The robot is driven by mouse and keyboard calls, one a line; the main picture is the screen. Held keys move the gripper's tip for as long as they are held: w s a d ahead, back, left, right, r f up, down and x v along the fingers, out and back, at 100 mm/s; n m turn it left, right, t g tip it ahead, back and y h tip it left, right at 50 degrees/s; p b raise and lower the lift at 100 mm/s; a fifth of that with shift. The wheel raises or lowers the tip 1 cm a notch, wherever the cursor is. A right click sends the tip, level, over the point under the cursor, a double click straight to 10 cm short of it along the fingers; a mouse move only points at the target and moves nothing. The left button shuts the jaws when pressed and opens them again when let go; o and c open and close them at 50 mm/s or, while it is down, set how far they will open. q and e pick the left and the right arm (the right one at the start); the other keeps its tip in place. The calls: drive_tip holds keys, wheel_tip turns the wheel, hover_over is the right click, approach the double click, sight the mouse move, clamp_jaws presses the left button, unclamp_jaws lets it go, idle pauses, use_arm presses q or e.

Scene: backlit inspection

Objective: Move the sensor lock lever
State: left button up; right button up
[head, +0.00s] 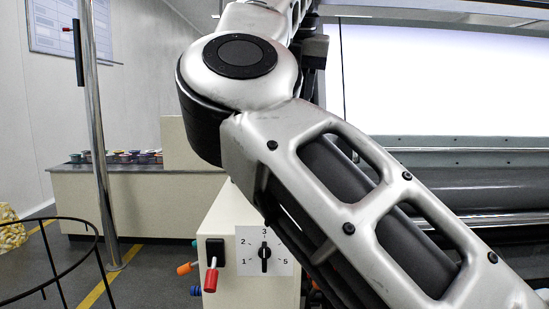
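A short lever with a red handle (211,275) sticks out of a black switch plate (215,252) on the front of a cream machine box (226,215). Next to it is a black rotary knob (264,256) on a white dial numbered 1 to 5, its pointer upright towards 3. A second, small red-tipped lever (68,29) shows at a black bar on a metal pole at upper left. No label tells which one is the sensor lock lever. My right arm crosses the picture from lower right to top centre and hides part of the machine. I see neither gripper clearly.
A bright backlit panel (450,80) and grey rollers (470,187) fill the right side. A metal pole (98,140) stands at left, with a black wire rack (60,265) in front. A counter (135,200) with small colourful containers stands behind. Orange and blue knobs stick out beside the box.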

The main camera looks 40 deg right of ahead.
drive_tip(key=x, duration=1.4)
drive_tip(key=shift+f, duration=0.35)
clamp_jaws()
drive_tip(key=shift+d, duration=0.1)
